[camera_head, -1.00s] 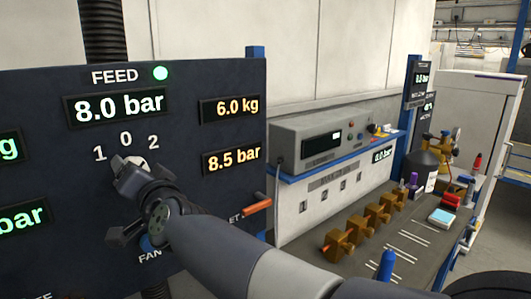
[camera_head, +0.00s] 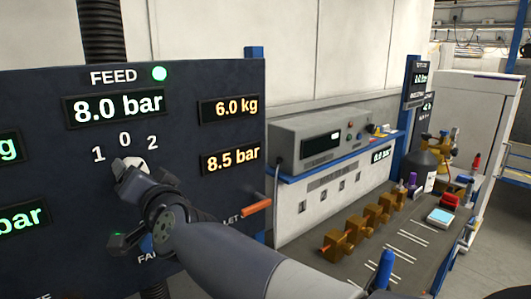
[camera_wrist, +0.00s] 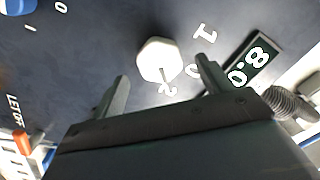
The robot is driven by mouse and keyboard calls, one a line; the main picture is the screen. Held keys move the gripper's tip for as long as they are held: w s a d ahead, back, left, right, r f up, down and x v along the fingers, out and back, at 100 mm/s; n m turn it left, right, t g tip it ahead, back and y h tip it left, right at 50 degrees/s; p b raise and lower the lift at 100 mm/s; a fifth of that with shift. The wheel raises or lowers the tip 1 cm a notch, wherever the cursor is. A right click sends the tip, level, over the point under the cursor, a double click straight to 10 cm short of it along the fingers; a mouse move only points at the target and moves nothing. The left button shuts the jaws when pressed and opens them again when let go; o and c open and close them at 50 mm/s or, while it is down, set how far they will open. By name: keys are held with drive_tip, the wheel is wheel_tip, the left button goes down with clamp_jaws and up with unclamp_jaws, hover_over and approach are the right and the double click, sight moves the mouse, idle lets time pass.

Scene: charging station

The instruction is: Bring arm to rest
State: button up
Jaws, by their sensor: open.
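My gripper (camera_wrist: 162,70) is open and empty in front of the dark feed panel (camera_head: 230,130). In the wrist view its two fingers stand apart, with the white selector knob (camera_wrist: 157,60) visible between and beyond their tips; I cannot tell the exact gap to it. In the head view the knob (camera_head: 130,165) shows below the marks 1, 0 and 2, partly hidden by my gripper (camera_head: 128,210). My arm reaches in from the lower right and covers part of the panel's lower labels.
An orange-red lever (camera_head: 257,207) sticks out at the panel's right edge, close to my arm.

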drive_tip(key=s+d+n+p, duration=0.2)
drive_tip(key=s+d+n, duration=0.2)
drive_tip(key=n, duration=0.5)
drive_tip(key=shift+s, duration=0.55)
idle(1.5)
drive_tip(key=shift+p, duration=0.3)
